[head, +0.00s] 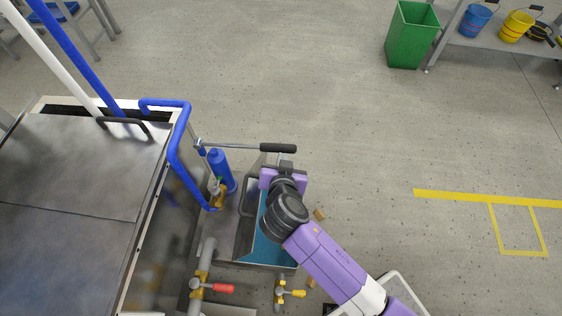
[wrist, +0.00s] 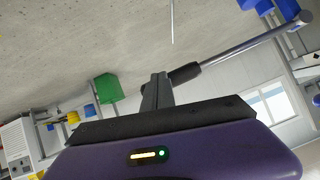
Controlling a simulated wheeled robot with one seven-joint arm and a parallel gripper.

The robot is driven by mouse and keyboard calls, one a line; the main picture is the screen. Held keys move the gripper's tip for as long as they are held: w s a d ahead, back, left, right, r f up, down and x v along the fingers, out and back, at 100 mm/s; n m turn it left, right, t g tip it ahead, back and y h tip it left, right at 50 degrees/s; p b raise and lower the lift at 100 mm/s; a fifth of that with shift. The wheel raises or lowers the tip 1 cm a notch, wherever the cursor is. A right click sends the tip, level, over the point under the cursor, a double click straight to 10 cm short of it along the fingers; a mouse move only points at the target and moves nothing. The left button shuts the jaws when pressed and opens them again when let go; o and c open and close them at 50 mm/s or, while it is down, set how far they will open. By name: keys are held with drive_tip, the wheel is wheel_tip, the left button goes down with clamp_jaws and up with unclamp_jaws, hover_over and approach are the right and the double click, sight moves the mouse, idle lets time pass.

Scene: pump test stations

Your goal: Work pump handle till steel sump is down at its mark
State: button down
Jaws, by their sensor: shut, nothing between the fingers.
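The pump handle (head: 245,146) is a steel bar with a black grip at its right end, reaching out nearly level from the top of the blue pump (head: 220,170). My gripper (head: 286,163) is just below the black grip in the head view, over the steel sump. In the wrist view my gripper (wrist: 157,88) has its fingers together and empty, with the handle's grip (wrist: 185,73) close beside the tips; I cannot tell whether they touch. The steel sump (head: 245,222) shows blue-green liquid inside, partly hidden by my arm. I cannot make out its mark.
A large steel-topped bench (head: 70,190) with blue pipes stands at left. A red-handled valve (head: 212,288) and a yellow-handled valve (head: 290,293) are low in front. A green bin (head: 411,35) and a shelf with buckets are far off. Floor at right is clear.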

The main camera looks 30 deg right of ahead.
drive_tip(key=p+v, duration=0.1)
drive_tip(key=v, duration=0.7)
drive_tip(key=shift+s, duration=0.3)
drive_tip(key=shift+r, duration=0.15)
idle(0.4)
